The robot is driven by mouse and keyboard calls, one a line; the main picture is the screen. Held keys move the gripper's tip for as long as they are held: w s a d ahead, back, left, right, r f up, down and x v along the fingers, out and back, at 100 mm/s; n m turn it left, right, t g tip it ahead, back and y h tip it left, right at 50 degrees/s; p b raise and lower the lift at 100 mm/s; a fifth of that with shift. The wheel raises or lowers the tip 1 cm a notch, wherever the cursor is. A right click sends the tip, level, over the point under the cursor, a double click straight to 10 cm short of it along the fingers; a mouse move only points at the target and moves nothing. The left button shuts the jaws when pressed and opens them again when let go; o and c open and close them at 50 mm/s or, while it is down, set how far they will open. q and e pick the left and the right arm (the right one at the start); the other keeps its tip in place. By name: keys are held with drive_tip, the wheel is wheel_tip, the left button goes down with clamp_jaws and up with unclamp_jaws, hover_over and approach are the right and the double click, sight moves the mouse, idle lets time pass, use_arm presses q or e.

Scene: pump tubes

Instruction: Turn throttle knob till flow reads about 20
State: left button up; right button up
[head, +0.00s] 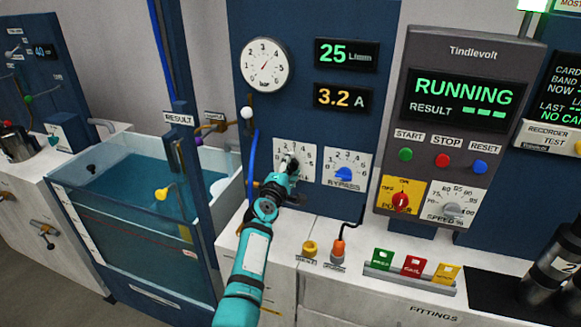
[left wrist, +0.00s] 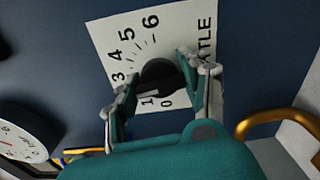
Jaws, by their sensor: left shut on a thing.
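My left gripper (head: 289,170) is shut on the dark throttle knob (left wrist: 159,74), with a finger on each side of it in the left wrist view. The knob sits on a white numbered plate (head: 308,156) and is mostly hidden by the gripper in the head view. In the left wrist view the plate (left wrist: 105,35) shows its numbers and the end of the word "throttle". The flow display (head: 346,55) reads 25 L/min in green. My right gripper is not in view.
A blue bypass knob (head: 345,174) is just right of the throttle plate. Above are a round gauge (head: 264,65) and an amber display (head: 345,97) reading 3.2 A. The control box (head: 462,90) shows RUNNING. A water tank (head: 120,195) stands at left.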

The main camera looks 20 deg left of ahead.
use_arm(q)
drive_tip(key=shift+f, duration=0.1)
drive_tip(key=o, duration=1.2)
